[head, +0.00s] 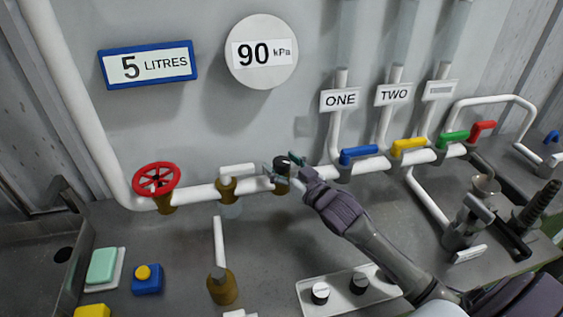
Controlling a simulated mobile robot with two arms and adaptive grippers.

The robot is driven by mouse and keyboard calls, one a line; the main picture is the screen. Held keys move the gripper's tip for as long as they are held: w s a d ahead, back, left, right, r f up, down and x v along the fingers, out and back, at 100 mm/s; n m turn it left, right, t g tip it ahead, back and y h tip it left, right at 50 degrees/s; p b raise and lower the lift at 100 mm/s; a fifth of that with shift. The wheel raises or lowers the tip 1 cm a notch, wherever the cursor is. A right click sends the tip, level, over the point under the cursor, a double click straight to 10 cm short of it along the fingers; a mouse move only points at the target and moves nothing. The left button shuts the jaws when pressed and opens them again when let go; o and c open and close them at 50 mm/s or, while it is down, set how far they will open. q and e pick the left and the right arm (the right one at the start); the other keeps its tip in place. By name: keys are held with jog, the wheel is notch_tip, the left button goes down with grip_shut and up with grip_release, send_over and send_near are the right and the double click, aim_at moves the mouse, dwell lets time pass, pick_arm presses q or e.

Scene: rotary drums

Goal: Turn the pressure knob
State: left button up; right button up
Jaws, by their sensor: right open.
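A black knob (282,161) sits on top of a brass fitting (281,186) in the white pipe; it appears to be the pressure knob, though I cannot read a label on it. My right gripper (283,167) is open, with one finger to the left of the knob and the other to its right. I cannot tell whether the fingers touch it. A round gauge (262,78) on the wall reads 90 kPa. My left gripper is not in view.
A red handwheel (156,180) and a white-handled valve (228,187) stand left on the pipe. Blue (359,153), yellow (408,146) and green (453,139) levers stand to the right. A white panel (338,291) with two knobs lies in front, beside my right arm.

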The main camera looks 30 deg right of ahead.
jog(key=c, duration=1.2)
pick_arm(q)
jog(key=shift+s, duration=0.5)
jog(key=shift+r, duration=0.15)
pick_arm(e)
jog(key=shift+r+m+h, duration=0.1)
jog(key=shift+m+h, duration=0.2)
jog(key=shift+h+p, duration=0.3)
jog(key=shift+h, duration=0.1)
jog(key=shift+r+m+h, duration=0.1)
jog(key=shift+m+h, duration=0.6)
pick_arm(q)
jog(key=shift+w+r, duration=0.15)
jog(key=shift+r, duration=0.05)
pick_arm(e)
jog(key=shift+m+h, duration=1.2)
jog(key=shift+h, duration=0.9)
